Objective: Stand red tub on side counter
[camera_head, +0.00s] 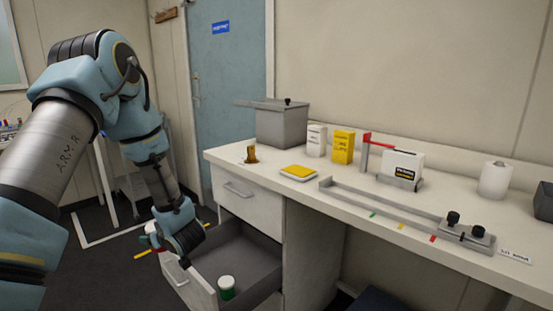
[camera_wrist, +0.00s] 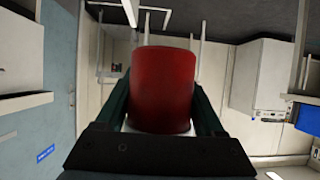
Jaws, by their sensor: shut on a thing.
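The red tub (camera_wrist: 163,85) fills the middle of the wrist view, between the two dark green fingers of my gripper (camera_wrist: 162,105). My gripper is shut on its sides, and a white part of it shows at the lower end. In the head view my gripper (camera_head: 160,238) is low at the left, beside the open drawer, and the tub is mostly hidden there. A long white counter (camera_head: 330,215) runs along the wall at the right. The pictures do not make clear whether this is the side counter.
A blue door (camera_head: 226,75) is behind.

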